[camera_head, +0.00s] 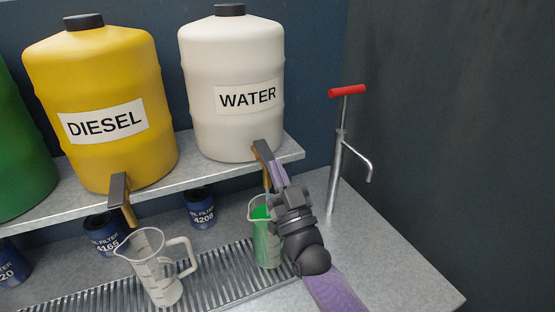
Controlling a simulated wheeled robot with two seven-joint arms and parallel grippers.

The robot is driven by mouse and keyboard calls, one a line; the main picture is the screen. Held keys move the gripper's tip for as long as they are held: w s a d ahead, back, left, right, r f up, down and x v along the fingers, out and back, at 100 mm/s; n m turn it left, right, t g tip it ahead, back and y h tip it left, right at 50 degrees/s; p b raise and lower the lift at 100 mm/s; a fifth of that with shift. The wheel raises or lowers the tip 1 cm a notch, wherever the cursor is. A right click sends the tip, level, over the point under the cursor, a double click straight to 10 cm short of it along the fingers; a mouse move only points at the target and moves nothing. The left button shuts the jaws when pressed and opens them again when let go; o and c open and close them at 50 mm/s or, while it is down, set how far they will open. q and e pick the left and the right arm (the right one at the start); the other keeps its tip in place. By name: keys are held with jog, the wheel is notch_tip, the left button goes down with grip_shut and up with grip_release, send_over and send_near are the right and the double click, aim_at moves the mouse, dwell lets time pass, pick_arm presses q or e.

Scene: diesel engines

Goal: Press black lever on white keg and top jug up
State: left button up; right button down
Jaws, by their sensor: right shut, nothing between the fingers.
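The white keg (232,90), labelled WATER, stands on the metal shelf at the centre. Its black lever (262,150) sits on a brass tap (266,178) at the lower right of the keg. My right gripper (276,172) is shut and empty, its purple fingers at the lever's right side. I cannot tell whether they touch it. A clear jug (265,246) with green showing inside stands upright below that tap, partly hidden by my right wrist. My left gripper is not in view.
A yellow DIESEL keg (100,105) and a green keg (22,160) stand to the left. An empty clear jug (152,268) is on the drip grate (210,275). Blue oil filters (200,207) sit under the shelf (294,147). A red-handled pump (338,150) stands right.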

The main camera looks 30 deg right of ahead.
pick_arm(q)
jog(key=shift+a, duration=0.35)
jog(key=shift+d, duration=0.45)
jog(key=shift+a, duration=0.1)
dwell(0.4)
